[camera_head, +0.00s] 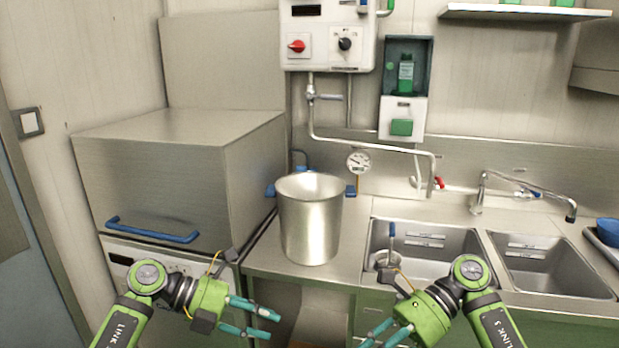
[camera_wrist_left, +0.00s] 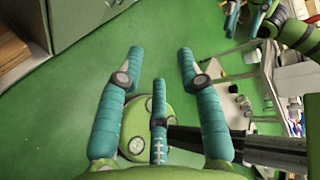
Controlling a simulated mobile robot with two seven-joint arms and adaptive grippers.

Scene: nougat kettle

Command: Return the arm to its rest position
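My left gripper (camera_head: 258,322) is in front of the counter, low in the head view. Its teal fingers are spread and nothing is between them. In the left wrist view the same fingers (camera_wrist_left: 160,62) stand apart over green floor. My right gripper (camera_head: 370,336) is at the lower middle right of the head view, in front of the sink cabinet. Its fingers look apart and empty, though the picture's lower edge is close to them. A tall metal kettle (camera_head: 310,222) stands upright on the counter, apart from both grippers.
A steel box with a blue handle (camera_head: 152,230) stands at left. Two sink basins (camera_head: 430,240) are at right, with a blue-handled tool (camera_head: 391,236) in the left one. A control panel (camera_head: 328,38) and a swing pipe (camera_head: 380,146) are on the wall. Both grippers are clear of the counter edge.

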